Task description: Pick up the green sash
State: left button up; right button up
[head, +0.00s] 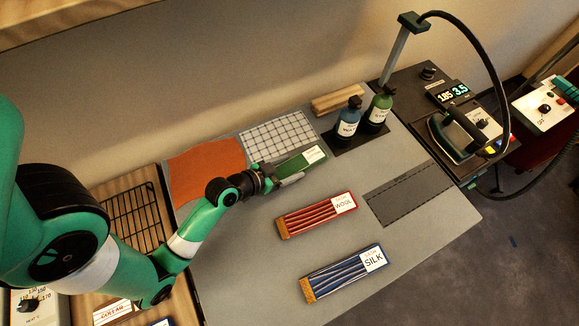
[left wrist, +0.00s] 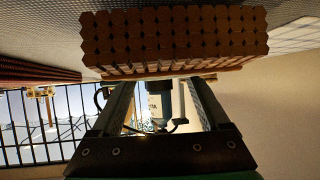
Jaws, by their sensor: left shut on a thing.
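The green sash (head: 293,164), a flat folded bundle with a white tag at its far end, is in the head view near the back middle of the table. My left gripper (head: 284,175) is shut on it near its left end and hides that end. In the left wrist view, a brown, knobbly end (left wrist: 175,35), which looks like the sash's fringe, fills the top, close to the left gripper's fingers (left wrist: 160,88). I cannot tell whether the sash touches the table. My right gripper is out of view.
The red WOOL sash (head: 316,215) and blue SILK sash (head: 345,273) lie in front. Behind are an orange cloth (head: 205,168), a checked cloth (head: 278,137) and two bottles (head: 348,121) (head: 379,110). A dark outlined mat (head: 410,193) at right is empty.

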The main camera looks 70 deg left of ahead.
aim_at(289, 168)
pick_arm(q)
notch_tip(289, 168, up, 3)
jog(key=shift+r+p, duration=0.1)
jog(key=shift+p, duration=0.6)
jog(key=d+r+p, duration=0.8)
jog(key=d+r, duration=0.1)
jog(key=d, duration=0.5)
jog(key=shift+s+p, duration=0.3)
